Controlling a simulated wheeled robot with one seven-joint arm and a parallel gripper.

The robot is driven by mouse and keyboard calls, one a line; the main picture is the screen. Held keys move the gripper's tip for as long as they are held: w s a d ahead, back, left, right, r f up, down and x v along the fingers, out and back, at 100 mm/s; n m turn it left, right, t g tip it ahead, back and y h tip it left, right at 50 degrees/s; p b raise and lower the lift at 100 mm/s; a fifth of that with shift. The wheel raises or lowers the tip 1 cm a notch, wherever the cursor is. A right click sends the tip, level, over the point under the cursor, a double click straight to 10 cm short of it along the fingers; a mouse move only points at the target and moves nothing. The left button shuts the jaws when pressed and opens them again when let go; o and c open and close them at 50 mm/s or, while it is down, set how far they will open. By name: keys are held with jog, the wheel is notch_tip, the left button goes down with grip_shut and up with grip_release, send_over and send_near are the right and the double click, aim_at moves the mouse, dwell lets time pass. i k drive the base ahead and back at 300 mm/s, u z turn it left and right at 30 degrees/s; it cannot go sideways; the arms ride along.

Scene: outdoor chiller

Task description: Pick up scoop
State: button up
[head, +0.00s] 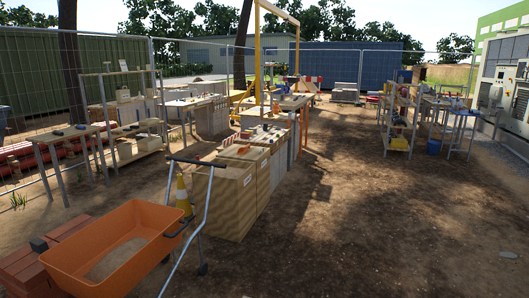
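I cannot make out a scoop in the head view; the tools on the tables and shelves are too small and far away to tell apart. An orange cart (70,262) stands at the lower left with sandy material (115,258) in its bottom, and no scoop shows in it. My gripper is not in view, so I cannot tell its state.
A row of wooden cabinets (228,205) with small items on top runs away down the middle. A table (66,132) and a shelf unit (125,75) stand left, another shelf unit (398,142) right. Right-hand ground is open.

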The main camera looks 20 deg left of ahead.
aim_at(242, 150)
jog(key=i, duration=4.5)
jog(key=u, duration=0.4)
jog(key=i, duration=1.6)
jog(key=u, duration=1)
jog(key=i, duration=1.7)
jog(key=u, duration=1.3)
jog(key=i, duration=1)
jog(key=u, duration=0.3)
